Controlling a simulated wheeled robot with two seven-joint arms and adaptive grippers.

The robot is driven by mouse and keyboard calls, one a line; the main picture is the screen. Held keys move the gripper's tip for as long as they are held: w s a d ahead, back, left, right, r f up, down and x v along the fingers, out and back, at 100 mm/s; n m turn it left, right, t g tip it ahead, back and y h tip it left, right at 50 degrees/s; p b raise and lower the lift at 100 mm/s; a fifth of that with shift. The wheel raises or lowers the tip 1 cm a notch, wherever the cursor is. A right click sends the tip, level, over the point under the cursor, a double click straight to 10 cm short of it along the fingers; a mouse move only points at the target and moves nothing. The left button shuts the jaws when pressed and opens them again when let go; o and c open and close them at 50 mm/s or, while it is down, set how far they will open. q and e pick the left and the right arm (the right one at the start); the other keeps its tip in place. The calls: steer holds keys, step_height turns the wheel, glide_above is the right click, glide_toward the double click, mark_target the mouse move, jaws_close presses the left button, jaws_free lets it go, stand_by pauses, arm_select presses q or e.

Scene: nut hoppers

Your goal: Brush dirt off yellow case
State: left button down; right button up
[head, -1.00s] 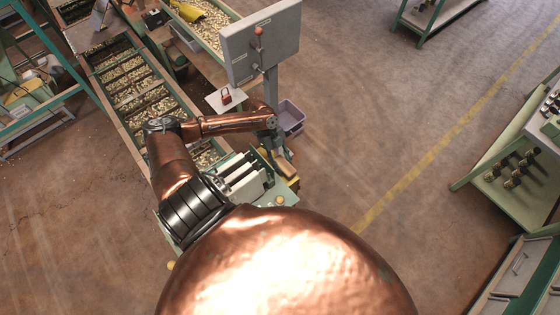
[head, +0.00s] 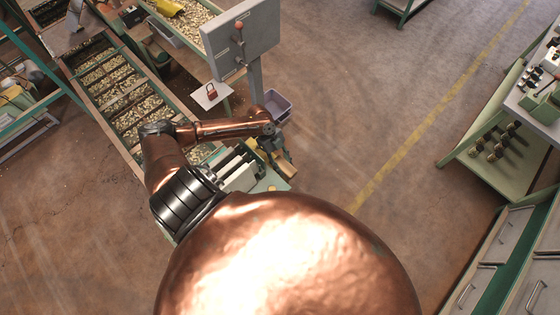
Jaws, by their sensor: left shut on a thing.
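My left arm reaches in from the left, and my left gripper (head: 274,150) is at the right end of the green machine, small and dark in the head view. It is shut on a tan, wooden-looking block that I take to be the brush (head: 286,168). The brush's bristles are not visible. Small yellow patches show beside the gripper and may be the yellow case, but it is mostly hidden by my arm and the brush. I cannot tell whether the brush touches it, and dirt is too small to see. My right gripper is not in view.
A grey control panel (head: 240,37) on a post stands just behind my left forearm. A grey-violet bin (head: 278,105) is beside the post. Hoppers of nuts (head: 125,97) run along the left. A green shelf (head: 500,153) stands at right; the floor (head: 370,110) between is clear.

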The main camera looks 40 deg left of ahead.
arm_select(q)
step_height(320, 180, up, 6)
steer(key=p, duration=0.5)
stand_by(0.4)
steer(key=shift+r, duration=0.1)
step_height(320, 180, up, 3)
steer(key=p, duration=0.3)
stand_by(0.3)
